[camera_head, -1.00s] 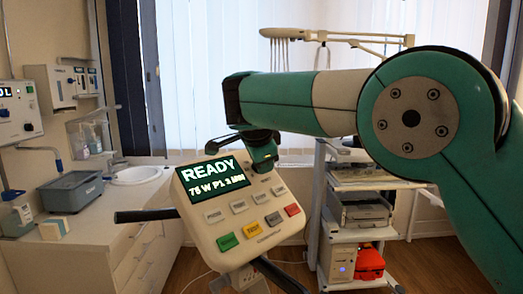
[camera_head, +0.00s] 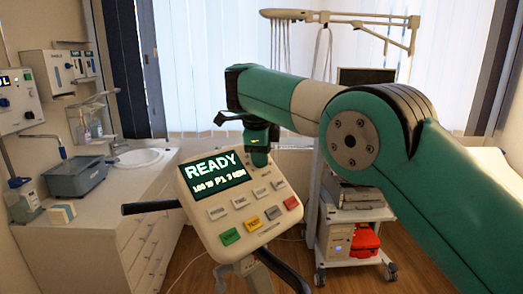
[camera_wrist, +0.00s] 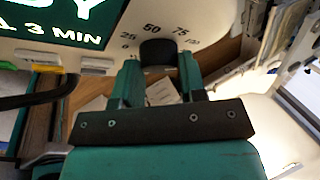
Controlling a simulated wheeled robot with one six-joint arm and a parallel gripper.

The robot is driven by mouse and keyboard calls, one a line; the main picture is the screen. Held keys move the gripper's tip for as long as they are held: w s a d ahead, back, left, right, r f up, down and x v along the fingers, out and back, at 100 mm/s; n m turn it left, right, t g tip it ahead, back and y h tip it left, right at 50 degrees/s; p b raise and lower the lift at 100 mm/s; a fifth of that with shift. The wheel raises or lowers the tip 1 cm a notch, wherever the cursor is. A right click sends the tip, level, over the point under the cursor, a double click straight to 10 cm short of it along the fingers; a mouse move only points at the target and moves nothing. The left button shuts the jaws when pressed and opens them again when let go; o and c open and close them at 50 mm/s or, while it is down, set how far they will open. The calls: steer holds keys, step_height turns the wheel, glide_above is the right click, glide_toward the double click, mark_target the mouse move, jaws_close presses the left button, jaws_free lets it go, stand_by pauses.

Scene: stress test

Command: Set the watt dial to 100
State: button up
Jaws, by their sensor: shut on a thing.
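The control panel (camera_head: 240,204) is a tilted cream box with a dark green screen (camera_head: 216,173). The screen reads READY and a smaller line that looks like 100 W P1 3 MIN. In the wrist view the black watt dial (camera_wrist: 158,50) sits below printed marks 0, 25, 50, 75 and 100. Its pointer cannot be made out. My gripper (camera_wrist: 159,66) is shut on the dial, one green finger on each side. In the head view my gripper (camera_head: 260,160) is at the panel's upper right edge and hides the dial.
Below the screen are several buttons, including a green one (camera_head: 230,236), a yellow one (camera_head: 252,224) and a red one (camera_head: 291,203). A black handle (camera_head: 150,207) sticks out left of the panel. A white cart (camera_head: 350,215) stands behind, and a counter with a sink (camera_head: 138,158) lies left.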

steer(key=shift+f, duration=0.15)
steer(key=o, duration=0.9)
